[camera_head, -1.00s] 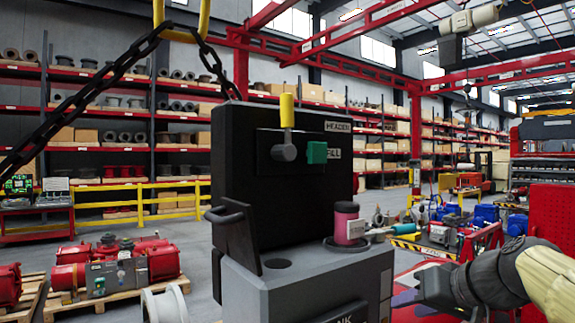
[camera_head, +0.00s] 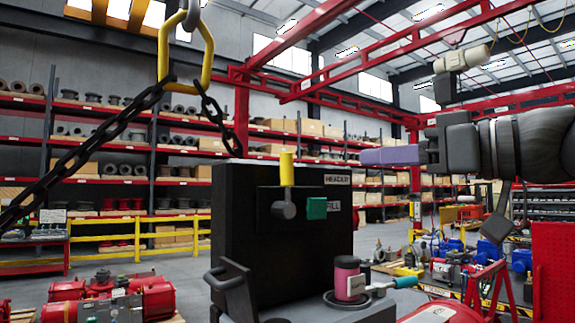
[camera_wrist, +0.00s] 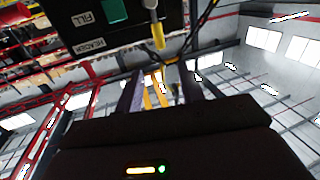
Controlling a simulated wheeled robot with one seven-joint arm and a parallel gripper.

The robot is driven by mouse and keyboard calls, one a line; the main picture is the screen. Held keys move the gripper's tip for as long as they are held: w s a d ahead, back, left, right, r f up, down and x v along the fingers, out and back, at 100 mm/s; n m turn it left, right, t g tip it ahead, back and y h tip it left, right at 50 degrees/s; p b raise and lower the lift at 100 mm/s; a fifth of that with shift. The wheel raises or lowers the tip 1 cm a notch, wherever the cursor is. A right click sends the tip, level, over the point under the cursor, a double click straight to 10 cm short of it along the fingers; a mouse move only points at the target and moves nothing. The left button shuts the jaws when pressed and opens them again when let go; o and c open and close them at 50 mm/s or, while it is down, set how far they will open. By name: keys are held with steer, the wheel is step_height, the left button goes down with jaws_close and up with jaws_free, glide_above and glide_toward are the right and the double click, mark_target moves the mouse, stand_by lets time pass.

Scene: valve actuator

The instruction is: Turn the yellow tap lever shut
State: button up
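The yellow tap lever (camera_head: 287,168) points straight up from a grey hub (camera_head: 284,209) on the front of a black panel (camera_head: 240,240). The HEADER label is right of it. It also shows upside down at the top of the wrist view (camera_wrist: 158,35). My gripper (camera_head: 365,156) is level with the lever's upper end, to its right, its purple fingers pointing left and apart from it. In the wrist view the two fingers (camera_wrist: 160,90) stand apart with nothing between them but background. A green block (camera_head: 316,208) sits beside the hub, by the FILL label.
A dark handle (camera_head: 228,272) sticks out at lower left. A black chain (camera_head: 100,140) hangs from a yellow ring (camera_head: 184,50) at upper left. The space between my gripper and the lever looks clear.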

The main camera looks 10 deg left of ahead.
mark_target(292, 166)
steer(key=p+x, duration=0.7)
steer(key=x, duration=0.9)
steer(key=shift+w+a, duration=0.1)
steer(key=shift+w, duration=0.2)
steer(key=shift+w+a+f, duration=0.1)
steer(key=shift+w+a, duration=0.15)
steer(key=shift+a, duration=0.25)
jaws_close()
